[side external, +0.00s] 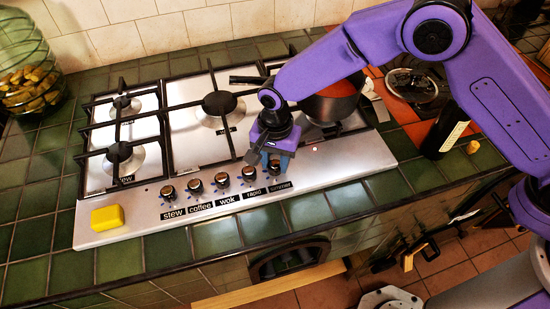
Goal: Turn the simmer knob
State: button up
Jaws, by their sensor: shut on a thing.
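The steel hob's front panel carries a row of dark-topped knobs over black labels reading stew, coffee, wok, rapid and simmer. The simmer knob (273,167) is the rightmost, above the simmer label (267,192). My gripper (272,160) points down over it, and its fingers are shut on the simmer knob. The fingers and wrist hide part of the knob, so its pointer angle cannot be told. The rapid knob (249,174) is just to the left, apart from the fingers.
A yellow block (107,217) lies on the panel's left end. A dark bottle (446,128) stands on the tiles at right. A glass jar (30,65) is at far left.

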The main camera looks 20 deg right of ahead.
aim_at(276, 163)
jog(key=shift+m, duration=0.5)
jog(key=o, duration=1)
jog(key=shift+o, duration=0.2)
notch_tip(276, 163, up, 18)
jog(key=shift+f, duration=0.25)
jog(key=shift+d, duration=0.1)
